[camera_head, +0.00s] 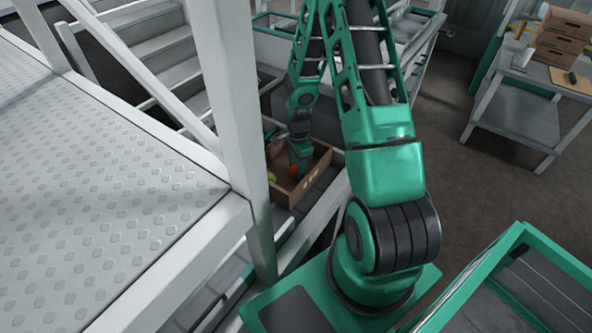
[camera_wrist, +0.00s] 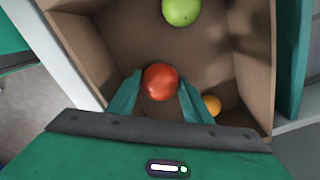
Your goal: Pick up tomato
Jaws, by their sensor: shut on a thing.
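A red tomato (camera_wrist: 160,82) sits between the two green fingers of my gripper (camera_wrist: 157,97) in the wrist view, inside a brown cardboard box (camera_wrist: 60,40). The gripper is shut on this tomato. A green tomato (camera_wrist: 181,10) lies near the top of the box, apart from the fingers. An orange tomato (camera_wrist: 212,105) lies just right of the right finger, partly hidden. In the head view, my gripper reaches down into the box (camera_head: 313,179), and the red tomato (camera_head: 295,171) shows small at its tip. Whether the tomato touches the box floor is unclear.
The box walls stand close around my gripper. A white post (camera_head: 236,120) and a raised studded platform (camera_head: 100,190) stand left of my arm. White stairs (camera_head: 150,45) are behind. A table (camera_head: 520,105) with brown boxes (camera_head: 563,38) stands at the right, with open floor before it.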

